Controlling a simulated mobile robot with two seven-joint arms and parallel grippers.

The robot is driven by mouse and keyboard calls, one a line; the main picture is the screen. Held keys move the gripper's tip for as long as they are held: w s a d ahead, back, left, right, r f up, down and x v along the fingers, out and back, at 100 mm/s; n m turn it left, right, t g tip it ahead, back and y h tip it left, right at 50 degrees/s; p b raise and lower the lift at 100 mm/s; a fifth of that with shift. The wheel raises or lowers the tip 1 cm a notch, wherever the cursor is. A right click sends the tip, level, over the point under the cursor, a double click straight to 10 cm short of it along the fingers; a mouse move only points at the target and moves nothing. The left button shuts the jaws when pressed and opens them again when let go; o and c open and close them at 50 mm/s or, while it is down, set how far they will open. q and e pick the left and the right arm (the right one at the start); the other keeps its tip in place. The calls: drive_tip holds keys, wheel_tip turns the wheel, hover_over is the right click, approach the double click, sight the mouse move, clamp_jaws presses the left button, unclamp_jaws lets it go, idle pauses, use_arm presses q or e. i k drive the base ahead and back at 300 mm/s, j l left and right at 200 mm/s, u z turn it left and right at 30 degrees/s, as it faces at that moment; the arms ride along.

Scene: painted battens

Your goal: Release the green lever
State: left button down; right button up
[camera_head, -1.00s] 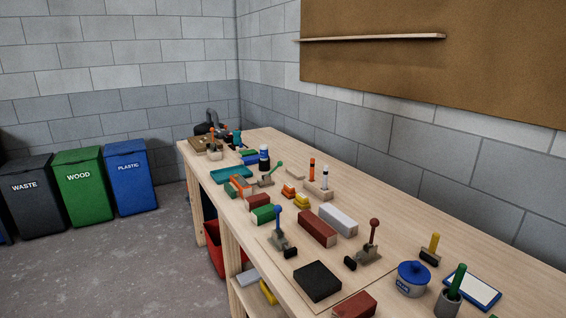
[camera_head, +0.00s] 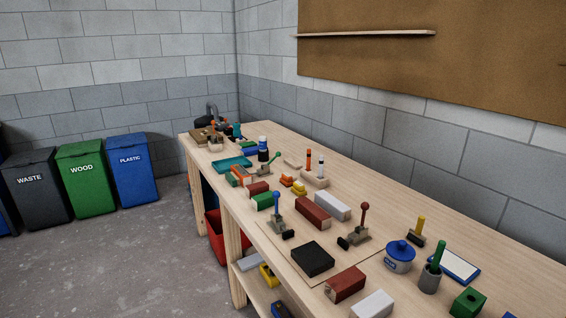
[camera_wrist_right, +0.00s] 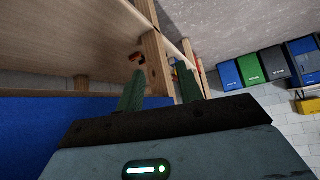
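The green lever (camera_head: 271,160) is the green handle of a toggle clamp toward the far half of the workbench (camera_head: 415,292). Its handle slants up to the right from a small grey base. Beside it stand a dark bottle with a blue cap (camera_head: 263,149) and a teal tray (camera_head: 231,164). Neither gripper shows in the head view. In the right wrist view my right gripper (camera_wrist_right: 159,70) has its two fingers apart with nothing between them. It is near the bench's wooden legs and underside, away from the lever. My left gripper is out of view.
Clamps with a blue lever (camera_head: 276,202) and a dark red lever (camera_head: 363,216) stand nearer. Painted blocks, a black pad (camera_head: 312,258), a blue-lidded pot (camera_head: 399,257) and a green-handled tool in a grey cup (camera_head: 431,278) crowd the bench. Open floor (camera_head: 130,255) lies left.

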sight(278, 154)
drive_tip(key=k, duration=0.3)
drive_tip(key=j+z, duration=0.1)
drive_tip(key=z, duration=0.25)
drive_tip(key=i+j+z, duration=0.1)
drive_tip(key=z, duration=0.25)
drive_tip(key=j+z, duration=0.1)
drive_tip(key=z, duration=0.25)
drive_tip(key=i+j+z, duration=0.25)
drive_tip(key=j, duration=0.2)
drive_tip(key=j+z, duration=0.3)
drive_tip(key=j, duration=0.15)
drive_tip(key=j+z, duration=0.2)
drive_tip(key=j, duration=2.35)
drive_tip(key=i+z, duration=0.05)
drive_tip(key=i, duration=0.05)
